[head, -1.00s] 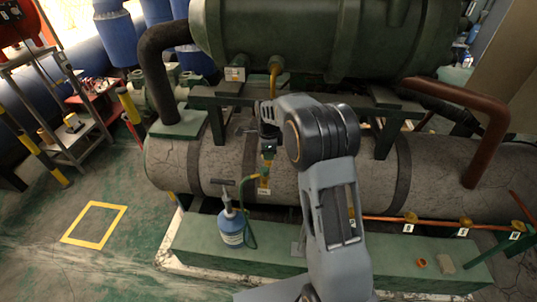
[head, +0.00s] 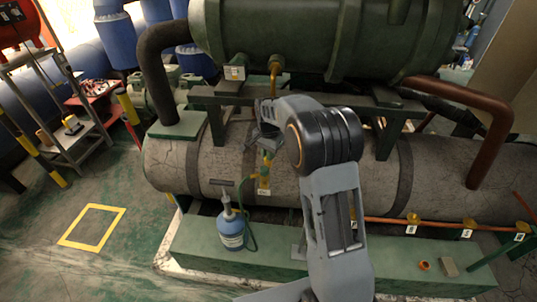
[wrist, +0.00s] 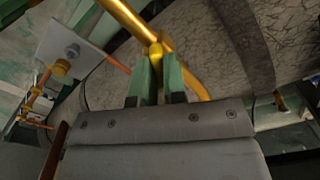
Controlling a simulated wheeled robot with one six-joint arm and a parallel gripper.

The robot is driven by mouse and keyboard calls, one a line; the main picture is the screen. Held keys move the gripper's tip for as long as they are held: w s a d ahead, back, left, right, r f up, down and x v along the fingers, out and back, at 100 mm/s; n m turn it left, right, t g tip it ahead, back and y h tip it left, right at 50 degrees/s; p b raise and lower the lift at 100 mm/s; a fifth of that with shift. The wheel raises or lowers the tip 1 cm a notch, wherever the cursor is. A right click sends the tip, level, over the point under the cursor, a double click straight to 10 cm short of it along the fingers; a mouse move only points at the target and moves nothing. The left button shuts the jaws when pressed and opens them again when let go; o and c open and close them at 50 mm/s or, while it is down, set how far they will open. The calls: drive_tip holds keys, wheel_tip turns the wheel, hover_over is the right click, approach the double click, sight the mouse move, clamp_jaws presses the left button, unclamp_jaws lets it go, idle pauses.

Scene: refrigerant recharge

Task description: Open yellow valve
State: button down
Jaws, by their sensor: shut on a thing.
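The yellow valve (wrist: 155,50) shows in the wrist view as a small yellow knob beside a yellow pipe (wrist: 126,18). My gripper (wrist: 158,68) has its two green fingers closed around the knob, one on each side. In the head view my gripper (head: 267,154) is in front of the grey cracked tank, on the vertical yellow pipe line. The valve itself is mostly hidden there by my gripper. Below it, a yellow fitting (head: 264,182) with a label joins a green hose.
A blue refrigerant bottle (head: 231,230) with a green hose (head: 252,238) stands on the green plinth (head: 200,240). A copper pipe (head: 385,221) with several labelled yellow valves runs at the lower right. The floor at left, around a yellow square (head: 92,227), is clear.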

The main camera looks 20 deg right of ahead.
drive_tip(key=shift+n, duration=1.5)
drive_tip(key=c, duration=1.2)
unclamp_jaws()
wheel_tip(320, 180, up, 14)
drive_tip(key=shift+f+b, duration=0.1)
drive_tip(key=shift+b, duration=0.5)
